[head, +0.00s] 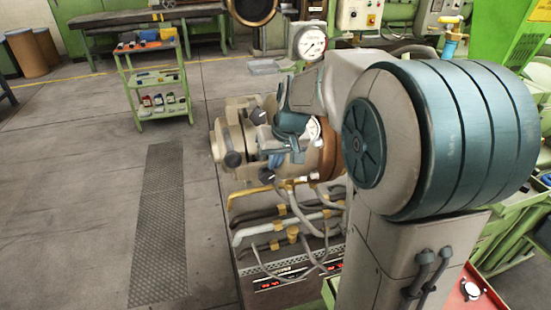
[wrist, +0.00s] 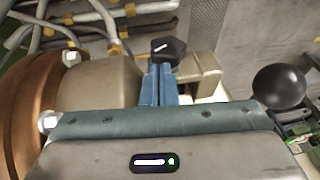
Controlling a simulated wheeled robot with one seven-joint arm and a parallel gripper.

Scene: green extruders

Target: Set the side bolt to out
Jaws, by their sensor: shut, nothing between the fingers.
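The extruder head (head: 240,140) is a beige cylinder block in the middle of the head view, with black knobs around it. A black hexagonal knob with a white mark (wrist: 168,48) is just beyond my fingertips in the wrist view; it may be the end of the side bolt, but I cannot tell its setting. My gripper (wrist: 160,72) is shut and empty, its blue fingers pointing at that knob. I cannot tell whether they touch. In the head view my gripper (head: 276,160) is at the near side of the extruder head, partly hidden by my arm.
A black ball knob (wrist: 279,87) is at the right of the wrist view. A brown ring (wrist: 35,110) is at the left. Hoses and cables (head: 285,215) run below the head. A green cart (head: 155,85) stands farther back; the floor at the left is clear.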

